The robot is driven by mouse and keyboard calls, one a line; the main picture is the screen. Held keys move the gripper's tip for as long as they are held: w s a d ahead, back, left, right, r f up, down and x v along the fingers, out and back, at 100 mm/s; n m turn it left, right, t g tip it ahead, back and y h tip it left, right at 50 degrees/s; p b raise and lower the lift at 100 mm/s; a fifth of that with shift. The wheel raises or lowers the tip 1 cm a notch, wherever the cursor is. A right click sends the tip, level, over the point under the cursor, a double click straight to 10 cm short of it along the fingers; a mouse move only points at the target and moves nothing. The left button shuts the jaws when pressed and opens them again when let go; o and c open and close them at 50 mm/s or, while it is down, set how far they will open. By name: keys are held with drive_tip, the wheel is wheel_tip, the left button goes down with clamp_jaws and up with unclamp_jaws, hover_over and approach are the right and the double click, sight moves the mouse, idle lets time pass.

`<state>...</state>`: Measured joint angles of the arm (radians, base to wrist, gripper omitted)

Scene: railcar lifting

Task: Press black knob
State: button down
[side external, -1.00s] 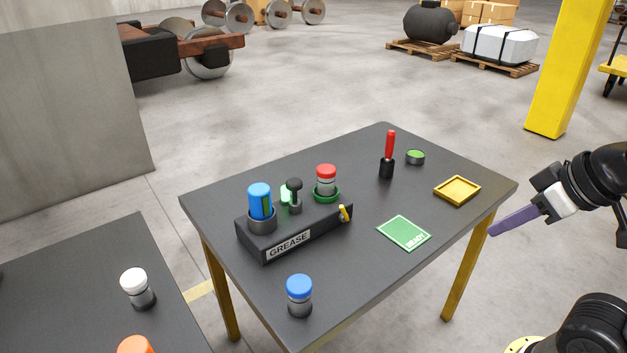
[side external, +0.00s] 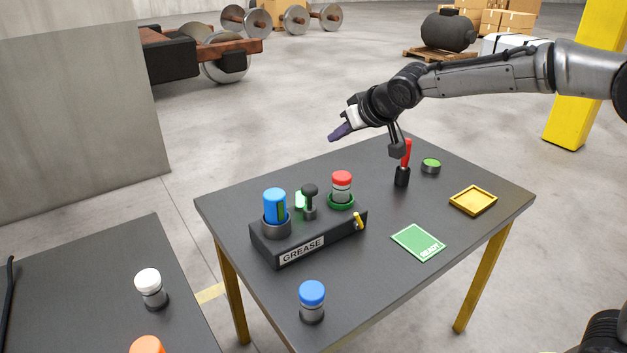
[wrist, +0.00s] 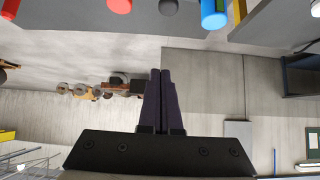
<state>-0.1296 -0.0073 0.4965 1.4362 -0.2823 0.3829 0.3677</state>
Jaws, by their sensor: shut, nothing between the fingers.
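The black knob (side external: 310,190) stands on a short post in the middle of the black block labelled GREASE (side external: 303,249), between a blue canister and a red-capped jar. In the wrist view the dark round top of the knob (wrist: 168,7) shows at the upper edge, between red and blue tops. My gripper (side external: 335,137) is in the air above the back edge of the table, higher than the knob and apart from it. Its purple fingers, also in the wrist view (wrist: 161,75), are together with nothing between them.
The blue canister (side external: 274,205) and red-capped jar (side external: 341,185) flank the knob closely. A red-handled tool (side external: 404,165) stands below my wrist. A green READY card (side external: 418,242), yellow tray (side external: 473,200) and blue-capped jar (side external: 311,298) are on the table (side external: 390,285). Space above the block is clear.

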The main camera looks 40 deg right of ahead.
drive_tip(key=shift+g, duration=0.4)
drive_tip(key=f, duration=0.2)
drive_tip(key=a+f, duration=0.1)
drive_tip(key=f, duration=0.1)
drive_tip(key=shift+w, duration=0.3)
hover_over(307, 184)
drive_tip(key=s, duration=0.4)
wheel_tip(307, 184, down, 7)
drive_tip(key=f, duration=0.1)
drive_tip(key=w+f, duration=0.1)
drive_tip(key=shift+f, duration=0.95)
